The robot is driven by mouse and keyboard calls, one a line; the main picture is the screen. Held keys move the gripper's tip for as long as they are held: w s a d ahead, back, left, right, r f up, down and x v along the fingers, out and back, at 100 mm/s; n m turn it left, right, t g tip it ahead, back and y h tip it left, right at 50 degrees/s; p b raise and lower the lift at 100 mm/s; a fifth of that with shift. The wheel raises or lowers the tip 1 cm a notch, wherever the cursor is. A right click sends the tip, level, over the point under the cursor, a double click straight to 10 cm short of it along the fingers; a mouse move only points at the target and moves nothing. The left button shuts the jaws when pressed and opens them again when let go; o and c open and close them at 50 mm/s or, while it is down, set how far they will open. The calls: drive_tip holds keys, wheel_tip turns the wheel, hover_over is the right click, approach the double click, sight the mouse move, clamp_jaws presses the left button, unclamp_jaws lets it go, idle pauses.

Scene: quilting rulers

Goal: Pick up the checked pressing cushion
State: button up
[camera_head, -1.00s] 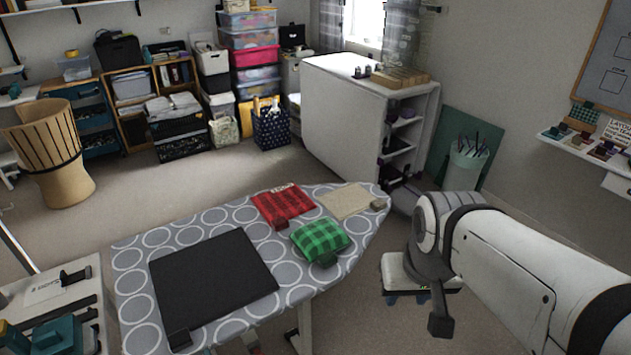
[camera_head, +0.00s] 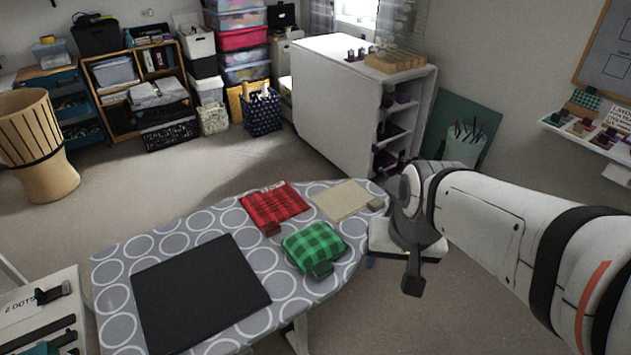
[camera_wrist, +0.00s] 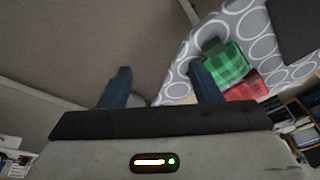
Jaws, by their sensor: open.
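The green-and-black checked cushion (camera_head: 314,247) lies puffed up on the grey ironing board (camera_head: 218,216) with white rings. A dark tab (camera_head: 322,270) is at its front edge. In the wrist view the cushion (camera_wrist: 228,66) is right of centre, partly behind the right finger. My gripper (camera_wrist: 160,72) is open and empty, with its two blue-grey fingers apart.
On the board, a red checked piece (camera_head: 273,206) and a beige piece (camera_head: 341,200) lie behind the cushion, and a black mat (camera_head: 200,290) lies left. A white cabinet (camera_head: 335,105) stands behind. Open floor lies left of the board.

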sight(325, 235)
drive_tip(key=o, duration=0.5)
drive_tip(key=w+a+m+p, duration=0.1)
drive_tip(key=w, duration=0.1)
drive_tip(key=w+a+f+m+y+p, duration=0.1)
drive_tip(key=w+a+m, duration=0.1)
drive_tip(key=w, duration=0.1)
drive_tip(key=w+a+m+p, duration=0.1)
drive_tip(key=w+a, duration=0.1)
drive_tip(key=w, duration=0.1)
drive_tip(key=shift+w+a+f, duration=0.1)
drive_tip(key=shift+w+f, duration=0.15)
drive_tip(key=shift+c, duration=0.2)
drive_tip(key=o, duration=0.4)
drive_tip(key=w+a+f+m+p, duration=0.1)
drive_tip(key=w, duration=0.1)
drive_tip(key=w+a+f+m, duration=0.1)
drive_tip(key=w+m, duration=0.1)
drive_tip(key=w+a+f+m+p, duration=0.1)
drive_tip(key=w+f+m, duration=0.1)
drive_tip(key=shift+a+y+p, duration=0.25)
drive_tip(key=shift+y+p, duration=0.05)
drive_tip(key=shift+y, duration=0.1)
drive_tip(key=shift+o, duration=0.2)
drive_tip(key=shift+w+a+f+m+t, duration=0.1)
drive_tip(key=shift+w+f+m+t, duration=0.05)
drive_tip(key=shift+f+m+t, duration=0.2)
drive_tip(key=shift+a+b+x, duration=0.2)
drive_tip(key=shift+b+x, duration=0.7)
drive_tip(key=shift+x, duration=3)
